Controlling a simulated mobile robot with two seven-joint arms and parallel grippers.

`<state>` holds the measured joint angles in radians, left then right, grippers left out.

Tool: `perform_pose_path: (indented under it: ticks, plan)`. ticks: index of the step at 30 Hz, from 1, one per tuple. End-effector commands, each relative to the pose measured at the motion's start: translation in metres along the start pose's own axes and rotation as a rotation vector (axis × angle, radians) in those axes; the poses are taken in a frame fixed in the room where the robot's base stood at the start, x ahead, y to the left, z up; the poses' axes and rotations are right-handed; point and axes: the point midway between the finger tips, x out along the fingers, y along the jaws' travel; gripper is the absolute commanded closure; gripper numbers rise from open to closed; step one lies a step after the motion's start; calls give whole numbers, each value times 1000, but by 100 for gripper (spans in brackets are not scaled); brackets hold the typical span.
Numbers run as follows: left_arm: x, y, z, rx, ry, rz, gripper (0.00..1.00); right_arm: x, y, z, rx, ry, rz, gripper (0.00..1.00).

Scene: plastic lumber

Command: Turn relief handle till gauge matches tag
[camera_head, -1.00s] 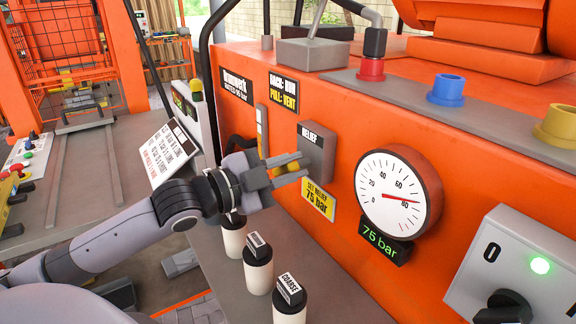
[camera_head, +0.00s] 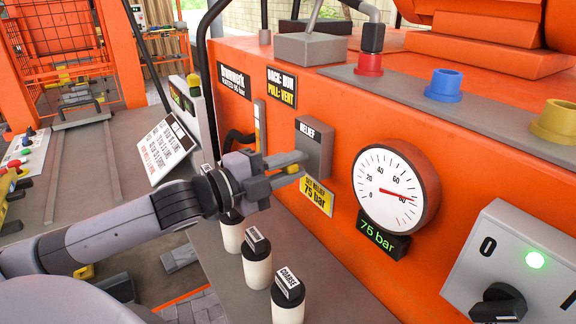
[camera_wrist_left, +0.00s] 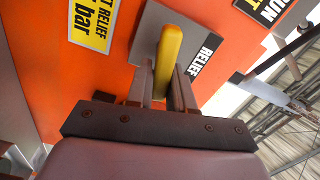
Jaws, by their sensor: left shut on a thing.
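The yellow relief handle (camera_wrist_left: 169,62) sticks out from the grey plate marked RELIEF (camera_head: 314,148). My left gripper (camera_head: 288,168) is shut on the handle, with a finger on each side of it in the left wrist view. In the head view the fingers mostly hide the handle. The yellow tag (camera_head: 317,198) below the plate reads SET RELIEF 75 bar. The round gauge (camera_head: 385,180) to the right has its red needle a little below the 80 mark. Its green display (camera_head: 383,236) reads about 75 bar; the last digit is hard to tell. My right gripper is out of view.
Several white canisters with black tops (camera_head: 257,270) stand on the grey ledge below my left arm. A grey switch box (camera_head: 515,262) with a lit green lamp is at the lower right. Blue (camera_head: 444,86) and red (camera_head: 369,63) fittings line the upper ledge.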

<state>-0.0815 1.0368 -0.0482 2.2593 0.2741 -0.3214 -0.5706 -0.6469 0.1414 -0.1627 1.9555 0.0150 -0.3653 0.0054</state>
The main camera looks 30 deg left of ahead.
Motion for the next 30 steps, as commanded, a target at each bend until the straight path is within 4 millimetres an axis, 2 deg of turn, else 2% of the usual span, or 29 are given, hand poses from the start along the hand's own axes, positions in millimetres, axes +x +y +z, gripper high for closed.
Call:
perform_pose_path:
  ticks: [5,6,8,20,30]
  plan:
    - [0,1,0,-2,1,2,100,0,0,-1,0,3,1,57]
    - [0,1,0,-3,1,2,75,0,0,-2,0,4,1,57]
    - [0,1,0,-3,0,2,57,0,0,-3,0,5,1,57]
    - [-2,1,0,-3,-1,1,57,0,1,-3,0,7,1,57]
    - [-23,2,0,-2,0,4,57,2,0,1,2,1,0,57]
